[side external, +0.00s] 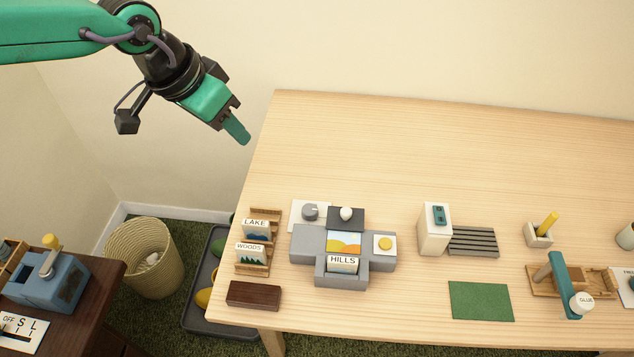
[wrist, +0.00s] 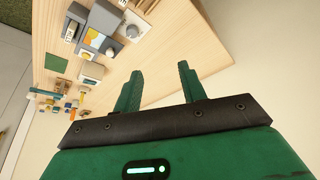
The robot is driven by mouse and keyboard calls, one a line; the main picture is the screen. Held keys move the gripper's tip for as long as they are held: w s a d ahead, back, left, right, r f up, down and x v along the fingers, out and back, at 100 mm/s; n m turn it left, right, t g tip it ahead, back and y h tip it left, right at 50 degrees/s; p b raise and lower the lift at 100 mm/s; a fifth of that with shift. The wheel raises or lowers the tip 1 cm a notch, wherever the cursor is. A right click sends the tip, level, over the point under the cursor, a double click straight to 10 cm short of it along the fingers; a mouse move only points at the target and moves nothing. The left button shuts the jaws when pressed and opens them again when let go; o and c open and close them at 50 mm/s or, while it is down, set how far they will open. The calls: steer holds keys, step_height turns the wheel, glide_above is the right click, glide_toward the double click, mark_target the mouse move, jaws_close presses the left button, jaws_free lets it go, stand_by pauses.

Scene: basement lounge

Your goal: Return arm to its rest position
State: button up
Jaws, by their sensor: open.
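My green arm reaches in from the upper left in the side external view, and my gripper (side external: 237,130) hangs above and beyond the table's left back corner, well clear of everything on the table. In the wrist view my gripper (wrist: 160,82) shows two green fingers spread apart with nothing between them. Below the fingers is bare wooden tabletop (wrist: 185,35) and pale wall. My gripper touches nothing.
The wooden table (side external: 400,135) is bare along its back. Toward the front stand a grey machine with a HILLS card (side external: 343,264), a card rack (side external: 250,268), a white box (side external: 434,230) and a green mat (side external: 481,301). A basket (side external: 147,260) stands on the floor.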

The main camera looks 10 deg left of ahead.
steer(key=s+a+r+n+t+y, duration=0.1)
steer(key=s+a+r+n, duration=0.15)
steer(key=a, duration=0.75)
steer(key=s+a+r+n, duration=0.1)
steer(key=s+a+r, duration=0.25)
steer(key=a, duration=0.65)
steer(key=s+a+f+n+y, duration=0.2)
steer(key=s+a+f+n, duration=0.1)
steer(key=s+a, duration=1)
steer(key=shift+s+a+f+t, duration=0.3)
steer(key=shift+s+f+t, duration=0.1)
steer(key=shift+s, duration=0.6)
